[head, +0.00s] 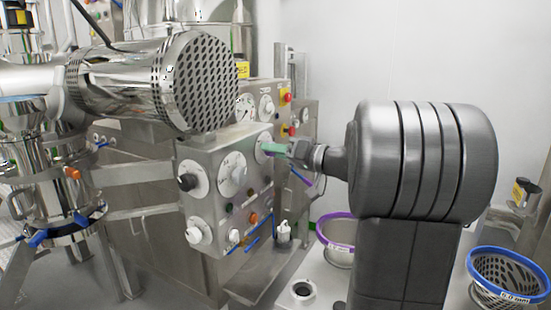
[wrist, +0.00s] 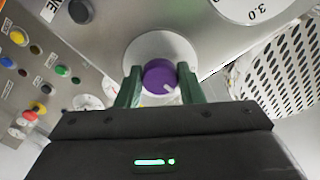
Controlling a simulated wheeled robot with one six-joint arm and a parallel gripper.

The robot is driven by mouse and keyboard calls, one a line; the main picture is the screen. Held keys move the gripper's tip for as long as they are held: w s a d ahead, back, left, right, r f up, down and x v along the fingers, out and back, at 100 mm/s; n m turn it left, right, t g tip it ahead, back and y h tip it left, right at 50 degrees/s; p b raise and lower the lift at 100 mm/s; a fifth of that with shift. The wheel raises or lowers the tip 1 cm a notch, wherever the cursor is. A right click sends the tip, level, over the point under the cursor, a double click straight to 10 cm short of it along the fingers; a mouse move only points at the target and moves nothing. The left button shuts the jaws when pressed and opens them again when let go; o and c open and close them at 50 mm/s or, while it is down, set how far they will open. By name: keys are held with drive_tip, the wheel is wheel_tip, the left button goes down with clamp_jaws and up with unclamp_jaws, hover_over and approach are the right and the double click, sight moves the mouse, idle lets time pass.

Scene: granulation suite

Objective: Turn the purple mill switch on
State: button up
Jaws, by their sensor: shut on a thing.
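The purple mill switch (wrist: 158,76) is a round knob with a white pointer mark on a pale round plate (wrist: 150,46), set in a steel panel. In the wrist view the mark points to the lower right. My gripper (wrist: 159,73) has its two green fingers on either side of the knob, closed on it. In the head view my gripper (head: 274,149) reaches the right-hand face of the steel control box (head: 215,150); the knob itself is largely hidden there by the fingers.
A perforated steel drum (head: 205,84) overhangs the control box. Other knobs, such as a black one (head: 187,182), and coloured buttons sit on nearby faces. A purple-rimmed sieve (head: 338,232) and a blue-rimmed sieve (head: 508,262) stand lower right.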

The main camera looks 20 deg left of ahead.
drive_tip(key=m+p, duration=0.1)
drive_tip(key=m, duration=0.9)
drive_tip(key=shift+m+p, duration=0.3)
drive_tip(key=shift+p, duration=0.1)
drive_tip(key=shift+m, duration=0.3)
drive_tip(key=o, duration=1)
drive_tip(key=s+d+b, duration=0.1)
drive_tip(key=d+b, duration=0.1)
drive_tip(key=d, duration=1.1)
drive_tip(key=shift+d, duration=0.4)
drive_tip(key=shift+a, duration=0.15)
